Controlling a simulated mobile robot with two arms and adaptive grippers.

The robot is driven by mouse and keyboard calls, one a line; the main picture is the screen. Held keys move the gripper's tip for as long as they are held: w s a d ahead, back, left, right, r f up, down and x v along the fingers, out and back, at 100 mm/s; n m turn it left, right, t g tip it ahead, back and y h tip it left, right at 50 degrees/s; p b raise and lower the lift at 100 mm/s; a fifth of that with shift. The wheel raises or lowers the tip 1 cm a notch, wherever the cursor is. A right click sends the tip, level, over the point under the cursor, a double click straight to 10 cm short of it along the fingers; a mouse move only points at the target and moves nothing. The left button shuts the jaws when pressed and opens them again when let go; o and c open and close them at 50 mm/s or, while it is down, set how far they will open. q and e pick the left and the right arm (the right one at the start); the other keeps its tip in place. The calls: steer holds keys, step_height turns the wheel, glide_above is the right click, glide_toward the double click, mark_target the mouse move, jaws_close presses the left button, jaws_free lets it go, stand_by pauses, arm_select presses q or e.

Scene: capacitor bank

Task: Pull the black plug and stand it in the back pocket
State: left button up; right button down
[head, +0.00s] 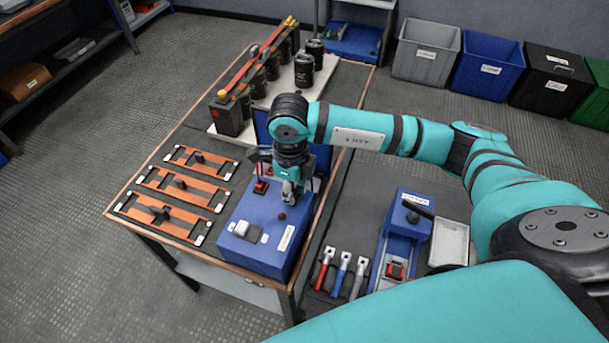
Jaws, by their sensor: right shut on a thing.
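My right gripper (291,192) points down over the top of a blue box (262,252) at the table's front. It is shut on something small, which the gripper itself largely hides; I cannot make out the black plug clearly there. A red plug (261,187) stands on the box just left of the gripper. A dark red knob (282,216) and a white part (241,228) sit nearer the front of the box. The back pocket cannot be told apart in this view. My left gripper is not in view.
A row of black capacitors (255,80) stands behind on a white base. At right are colored-handled tools (342,270), a blue fixture (403,230) and a white tray (449,242). Bins (487,65) stand along the wall.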

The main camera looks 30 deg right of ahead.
steer(key=shift+s+a+f, duration=0.15)
steer(key=shift+s+f, duration=0.3)
steer(key=shift+f, duration=0.2)
steer(key=c, duration=1.4)
jaws_free()
steer(key=shift+c, duration=0.2)
steer(key=o, duration=0.4)
steer(key=shift+w+f, duration=0.1)
steer(key=shift+w, duration=0.1)
steer(key=shift+c, duration=0.2)
steer(key=shift+w+r, duration=0.1)
steer(key=shift+r, duration=0.15)
step_height(320, 180, up, 12)
steer(key=shift+w, duration=0.15)
